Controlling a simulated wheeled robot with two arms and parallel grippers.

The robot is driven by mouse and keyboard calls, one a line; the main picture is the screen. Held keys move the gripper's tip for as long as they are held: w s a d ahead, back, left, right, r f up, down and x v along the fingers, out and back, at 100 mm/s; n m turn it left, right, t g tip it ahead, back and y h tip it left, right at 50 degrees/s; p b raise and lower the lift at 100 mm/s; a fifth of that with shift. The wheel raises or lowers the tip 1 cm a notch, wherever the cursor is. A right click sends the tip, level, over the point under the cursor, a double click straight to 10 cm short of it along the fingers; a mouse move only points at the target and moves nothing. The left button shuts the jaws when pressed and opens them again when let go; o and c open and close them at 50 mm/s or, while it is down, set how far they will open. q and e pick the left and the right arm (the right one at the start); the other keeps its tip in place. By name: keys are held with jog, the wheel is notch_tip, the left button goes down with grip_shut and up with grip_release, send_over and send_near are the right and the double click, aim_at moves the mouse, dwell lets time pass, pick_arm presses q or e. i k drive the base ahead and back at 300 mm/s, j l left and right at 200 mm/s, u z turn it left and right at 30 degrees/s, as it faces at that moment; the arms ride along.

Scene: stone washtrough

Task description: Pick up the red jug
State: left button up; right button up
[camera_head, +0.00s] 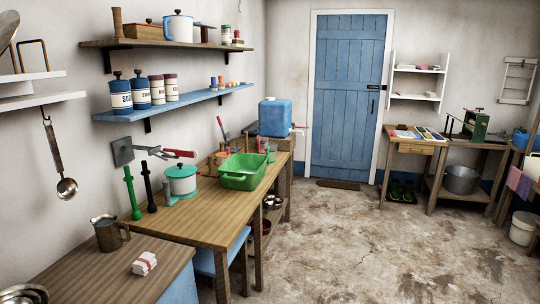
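I see no jug that is clearly red. A dark metal jug (108,233) with a handle on its right stands upright on the near brown worktop at the lower left. Neither of my grippers shows in the head view.
A green basin (244,171), a lidded green-and-white pot (181,180) and upright green and black tools crowd the wooden table (205,225). A folded cloth (144,263) lies near the metal jug. A blue container (275,118) stands behind. The stained floor (350,240) is open.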

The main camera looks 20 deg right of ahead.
aim_at(261, 140)
jog(key=i+l+z, duration=0.15)
jog(key=i+l, duration=0.3)
jog(key=i+l+z, duration=0.15)
jog(key=i+l, duration=0.2)
jog(key=i, duration=0.15)
jog(key=i+l+z, duration=0.1)
jog(key=i+l, duration=0.25)
jog(key=i, duration=0.15)
jog(key=i+l+z, duration=0.15)
jog(key=i, duration=0.4)
jog(key=i+l+z, duration=0.15)
jog(key=i+l, duration=0.2)
jog(key=i, duration=0.2)
jog(key=i+l+z, duration=0.15)
jog(key=i, duration=0.35)
jog(key=i+l, duration=0.15)
jog(key=i, duration=0.35)
jog(key=i+l+u, duration=0.15)
jog(key=i, duration=0.4)
jog(key=i+l, duration=0.25)
jog(key=i, duration=0.25)
jog(key=j+u, duration=0.05)
